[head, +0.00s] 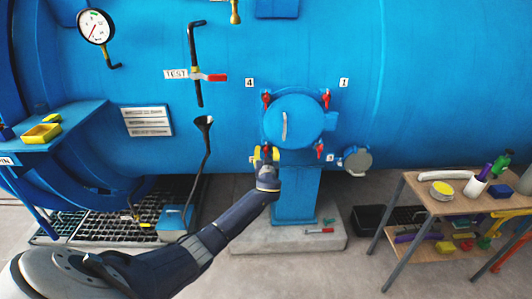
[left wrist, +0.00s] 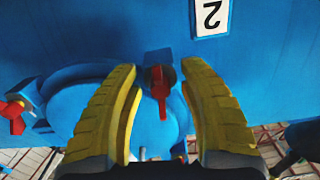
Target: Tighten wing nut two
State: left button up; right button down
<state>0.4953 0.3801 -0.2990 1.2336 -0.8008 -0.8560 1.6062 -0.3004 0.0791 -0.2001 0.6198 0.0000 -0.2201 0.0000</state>
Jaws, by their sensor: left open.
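The round blue hatch (head: 292,122) has red wing nuts around its rim, with labels 4 and 1 beside the upper two. My left gripper (head: 266,153) reaches up to the lower-left rim and covers most of the nut there. In the left wrist view, wing nut two (left wrist: 158,85), red on a dark stud, sits beside the label 2 (left wrist: 212,15). The yellow fingers of my left gripper (left wrist: 163,97) stand open on either side of it, with gaps to both. My right gripper is not in view.
Another red wing nut (head: 320,151) is at the hatch's lower right, near a small round grey-faced port (head: 357,160). A red-handled TEST valve (head: 214,77) is upper left. A wooden bench (head: 412,184) with tools stands at right.

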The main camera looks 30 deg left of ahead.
pick_arm(q)
jog(key=shift+w+a, duration=0.1)
jog(key=shift+w, duration=0.05)
grip_shut()
dwell(0.4)
